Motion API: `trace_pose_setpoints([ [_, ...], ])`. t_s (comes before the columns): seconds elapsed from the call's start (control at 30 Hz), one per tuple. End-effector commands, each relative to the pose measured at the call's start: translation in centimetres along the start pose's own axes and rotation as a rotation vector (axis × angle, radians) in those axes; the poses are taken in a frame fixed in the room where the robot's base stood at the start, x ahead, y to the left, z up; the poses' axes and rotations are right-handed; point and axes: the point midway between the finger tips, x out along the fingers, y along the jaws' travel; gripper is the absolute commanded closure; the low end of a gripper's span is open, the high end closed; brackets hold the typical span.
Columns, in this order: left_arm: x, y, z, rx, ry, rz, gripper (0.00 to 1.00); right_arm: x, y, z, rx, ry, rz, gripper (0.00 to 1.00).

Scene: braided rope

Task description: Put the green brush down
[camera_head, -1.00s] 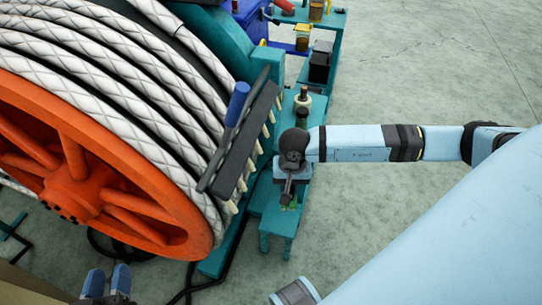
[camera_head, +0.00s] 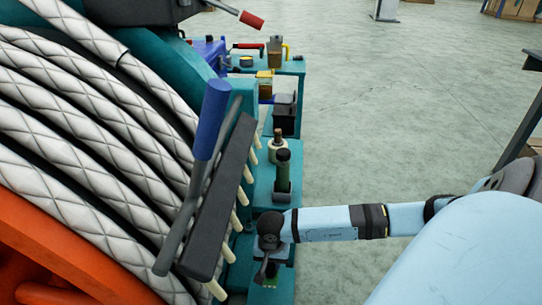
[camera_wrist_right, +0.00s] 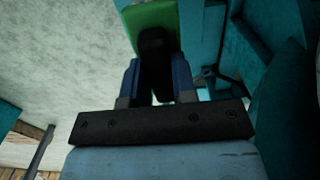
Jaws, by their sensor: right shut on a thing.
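The green brush shows in the right wrist view as a green block (camera_wrist_right: 150,17) with a dark handle (camera_wrist_right: 157,52). My right gripper (camera_wrist_right: 157,72) is shut on that dark handle, with one blue finger on each side. In the head view my right gripper (camera_head: 264,272) points down over the teal bench beside the rope drum. Only a small bit of the green brush (camera_head: 270,283) shows below it. I cannot tell whether the brush touches the bench. My left gripper is not in view.
A teal bench (camera_head: 262,190) holds a dark green cylinder (camera_head: 283,170), a pale round piece (camera_head: 277,147) and a black box (camera_head: 284,115). A pegged dark rack (camera_head: 222,195) with a blue-handled lever (camera_head: 212,118) stands left. White braided rope (camera_head: 75,130) fills the left.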

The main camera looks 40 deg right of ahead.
Motion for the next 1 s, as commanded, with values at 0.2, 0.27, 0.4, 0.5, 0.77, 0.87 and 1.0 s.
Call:
trace_pose_setpoints([
  [0.2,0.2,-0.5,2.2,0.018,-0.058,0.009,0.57,4.8,0.0,-0.1,0.000,-0.001,0.000,1.00],
  [0.27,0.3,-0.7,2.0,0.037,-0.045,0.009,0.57,5.3,0.0,-0.1,0.000,0.000,0.000,1.00],
  [0.4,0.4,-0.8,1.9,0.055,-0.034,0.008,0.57,6.1,0.0,-0.1,0.000,0.000,0.000,1.00],
  [0.5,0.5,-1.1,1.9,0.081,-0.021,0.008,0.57,7.4,0.0,-0.1,0.000,-0.001,0.002,1.00],
  [0.77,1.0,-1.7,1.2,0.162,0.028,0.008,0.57,10.0,0.0,-0.2,-0.001,0.001,-0.001,1.00],
  [0.87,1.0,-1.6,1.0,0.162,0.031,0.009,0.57,9.8,0.0,-0.2,-0.002,0.001,-0.001,1.00],
  [1.0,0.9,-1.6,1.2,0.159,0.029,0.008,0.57,10.0,0.0,-0.2,-0.002,0.001,0.000,1.00],
])
